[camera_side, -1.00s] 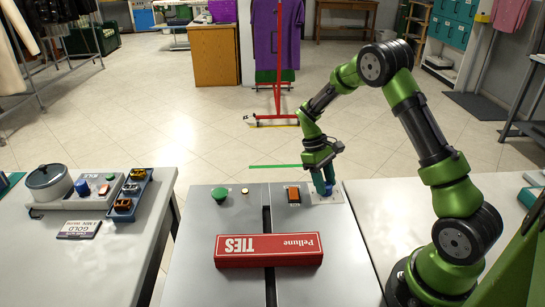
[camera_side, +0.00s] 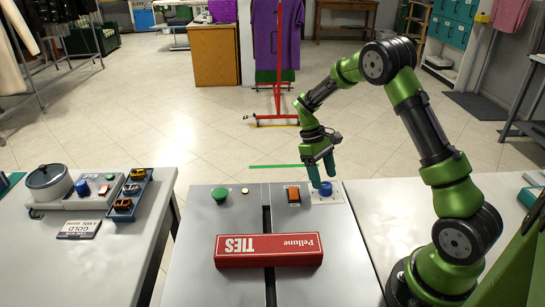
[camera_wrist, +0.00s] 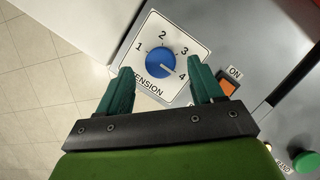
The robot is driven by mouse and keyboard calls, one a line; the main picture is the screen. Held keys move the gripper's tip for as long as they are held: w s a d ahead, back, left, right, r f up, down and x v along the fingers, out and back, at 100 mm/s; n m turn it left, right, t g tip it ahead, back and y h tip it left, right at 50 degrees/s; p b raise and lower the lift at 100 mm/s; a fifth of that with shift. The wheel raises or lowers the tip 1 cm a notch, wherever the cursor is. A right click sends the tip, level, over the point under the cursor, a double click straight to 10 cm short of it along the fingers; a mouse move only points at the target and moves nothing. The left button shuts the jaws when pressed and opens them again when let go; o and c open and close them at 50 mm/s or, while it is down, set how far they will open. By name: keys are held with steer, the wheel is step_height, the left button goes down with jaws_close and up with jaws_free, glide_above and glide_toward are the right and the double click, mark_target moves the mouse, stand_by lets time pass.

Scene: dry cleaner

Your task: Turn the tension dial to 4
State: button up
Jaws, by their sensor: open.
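The tension dial is a round blue knob (camera_wrist: 160,67) on a white plate (camera_wrist: 150,31) marked TENSION with numbers 1 to 4. Its pale pointer line points toward the 4 in the wrist view. The dial (camera_side: 325,189) also shows in the side view, at the back right of the grey panel. My gripper (camera_wrist: 159,86) is open, with one green finger on each side below the dial in the wrist view. In the side view my gripper (camera_side: 321,175) is just above the dial. The fingers hold nothing.
An orange ON switch (camera_side: 293,194) sits left of the dial; it is close to a finger in the wrist view (camera_wrist: 229,87). A green button (camera_side: 220,195) is farther left. A red TIES box (camera_side: 268,250) lies across the front of the panel.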

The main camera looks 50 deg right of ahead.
steer(key=v, duration=1.4)
steer(key=shift+r, duration=0.25)
steer(key=s+a+r+m+t, duration=0.1)
steer(key=s+a+r+t, duration=0.1)
steer(key=s+a+t, duration=0.2)
steer(key=s+a+r+m+t+y, duration=0.1)
steer(key=s+a+r+t, duration=0.2)
steer(key=s+a, duration=0.5)
steer(key=s+a+r+m+t+y, duration=0.1)
steer(key=s+a+r+t, duration=0.2)
steer(key=s+a, duration=0.3)
steer(key=shift+s+m+t, duration=0.4)
steer(key=shift+s+t, duration=0.05)
steer(key=shift+t, duration=0.45)
steer(key=shift+a, duration=0.1)
